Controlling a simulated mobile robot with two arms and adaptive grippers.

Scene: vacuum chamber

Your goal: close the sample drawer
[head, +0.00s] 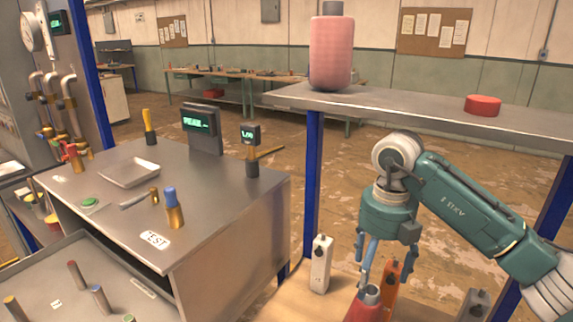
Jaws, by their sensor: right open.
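The sample drawer (85,258) stands pulled out of the metal bench at the lower left. It is an open grey tray below the bench top. Several short rods with coloured ends stand in it, and its near part is cut off by the frame edge. My right gripper (372,275) points down at the right of the bench, well apart from the drawer. Its fingers are parted, just above or in front of a red object with a dark opening (366,296); I cannot tell if they touch. My left gripper is not in view.
The bench top (110,210) carries a small tray (130,172), a green button (90,202), a display (202,130) and upright handles. A raised shelf (400,105) holds a pink cylinder (330,50) and a red disc (482,105). White and orange objects stand below it.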

